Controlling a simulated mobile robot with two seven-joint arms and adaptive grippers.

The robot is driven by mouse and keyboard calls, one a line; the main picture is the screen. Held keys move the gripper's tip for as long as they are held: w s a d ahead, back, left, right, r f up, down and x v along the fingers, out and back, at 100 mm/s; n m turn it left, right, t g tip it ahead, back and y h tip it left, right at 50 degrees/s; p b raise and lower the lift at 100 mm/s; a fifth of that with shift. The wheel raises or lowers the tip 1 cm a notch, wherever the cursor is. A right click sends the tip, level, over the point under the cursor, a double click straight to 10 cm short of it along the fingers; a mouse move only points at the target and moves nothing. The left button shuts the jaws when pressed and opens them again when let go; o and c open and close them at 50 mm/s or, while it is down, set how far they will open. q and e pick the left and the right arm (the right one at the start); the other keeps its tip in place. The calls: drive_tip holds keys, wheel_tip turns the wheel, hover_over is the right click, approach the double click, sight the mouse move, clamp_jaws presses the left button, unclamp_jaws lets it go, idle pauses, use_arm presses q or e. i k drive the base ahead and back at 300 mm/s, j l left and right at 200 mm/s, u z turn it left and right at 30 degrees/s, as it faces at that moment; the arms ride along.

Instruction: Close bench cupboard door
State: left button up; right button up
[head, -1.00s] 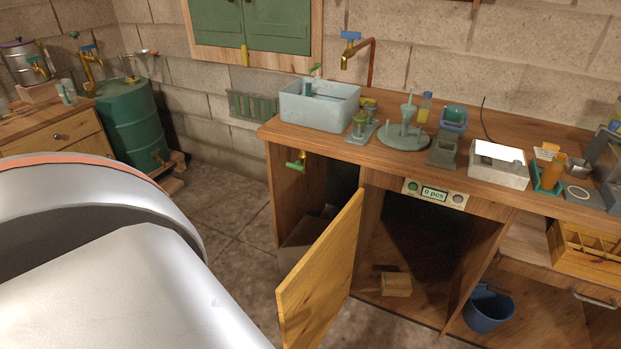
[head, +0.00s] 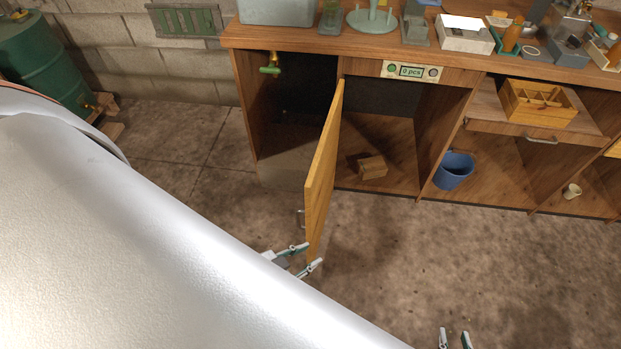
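The bench cupboard door (head: 322,180) is a yellow wooden panel, standing open and swung out from the bench, seen nearly edge-on. My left gripper (head: 313,254) is open at the lower free corner of the door. Its fingers are spread beside or around that corner; I cannot tell whether they touch it. My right gripper (head: 454,333) is open and empty over the floor at the bottom edge of the view. My own large white arm link hides the lower left.
The wooden bench (head: 330,50) carries several tools above the open cupboard. A wooden block (head: 368,167) lies inside the open bay beside the door. A blue bucket (head: 454,171) stands further right. The floor (head: 420,260) in front is clear.

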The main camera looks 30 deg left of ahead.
sight(320, 186)
drive_tip(key=j, duration=0.5)
drive_tip(key=k+j+z, duration=0.1)
drive_tip(key=j, duration=0.35)
drive_tip(key=i+j, duration=0.1)
drive_tip(key=j, duration=0.25)
drive_tip(key=i+j, duration=0.1)
drive_tip(key=j, duration=0.2)
drive_tip(key=j+z, duration=0.1)
drive_tip(key=j, duration=0.25)
drive_tip(key=i, duration=0.05)
